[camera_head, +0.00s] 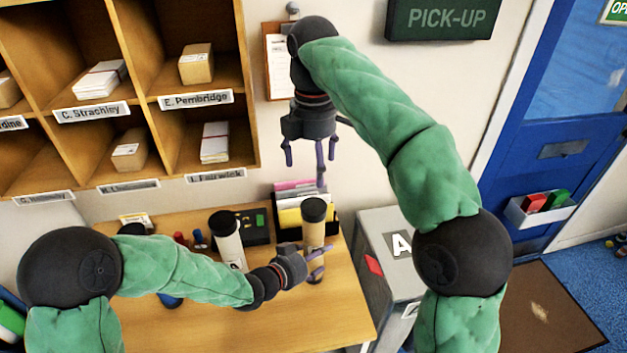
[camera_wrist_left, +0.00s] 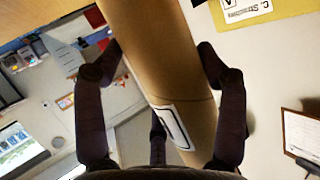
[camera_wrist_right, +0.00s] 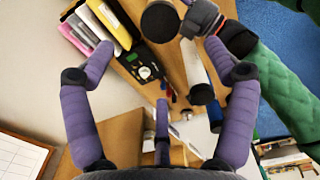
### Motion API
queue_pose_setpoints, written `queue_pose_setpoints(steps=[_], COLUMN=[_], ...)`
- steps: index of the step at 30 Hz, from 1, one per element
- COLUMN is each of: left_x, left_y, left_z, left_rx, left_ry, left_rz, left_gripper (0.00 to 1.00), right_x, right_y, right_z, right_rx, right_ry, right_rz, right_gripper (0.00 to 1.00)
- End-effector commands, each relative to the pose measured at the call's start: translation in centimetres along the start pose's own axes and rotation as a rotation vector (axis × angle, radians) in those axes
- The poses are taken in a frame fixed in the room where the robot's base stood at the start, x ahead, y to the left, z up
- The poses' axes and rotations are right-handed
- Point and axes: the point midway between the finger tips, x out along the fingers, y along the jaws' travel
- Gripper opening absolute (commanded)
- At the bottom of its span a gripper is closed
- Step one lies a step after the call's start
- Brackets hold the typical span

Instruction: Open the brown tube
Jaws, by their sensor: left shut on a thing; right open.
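The brown tube (camera_head: 313,235) stands upright at the back right of the desk, with a black cap (camera_head: 314,209) on its top end. My left gripper (camera_head: 319,262) is shut around the tube's lower body from the left. In the left wrist view the brown tube (camera_wrist_left: 165,62) runs between the fingers and bears a white label. My right gripper (camera_head: 309,163) is open and empty, above the cap and apart from it. In the right wrist view the black cap (camera_wrist_right: 160,20) shows at the top, beyond the fingertips. I cannot tell whether the tube's base touches the desk.
A white tube (camera_head: 229,242) with a black cap stands left of the brown one on the desk (camera_head: 300,325). A file rack (camera_head: 305,212) stands close behind. Wooden pigeonholes (camera_head: 150,90) hang at the back left. A grey box (camera_head: 385,250) marked A stands right of the desk.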

Motion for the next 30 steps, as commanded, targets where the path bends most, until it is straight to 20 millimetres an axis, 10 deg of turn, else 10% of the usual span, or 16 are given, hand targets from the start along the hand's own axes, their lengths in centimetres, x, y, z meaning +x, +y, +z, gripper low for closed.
queue_pose_setpoints(steps=[30], left_x=[0.0], left_y=[0.0], left_z=[0.1], left_rx=[-0.001], left_ry=[-0.002], left_rz=[0.001], left_gripper=[0.13], right_x=[11.6], right_y=[0.0], right_z=[0.0], right_rx=[0.004], right_ry=[0.0], right_rz=[0.0], right_gripper=[0.86])
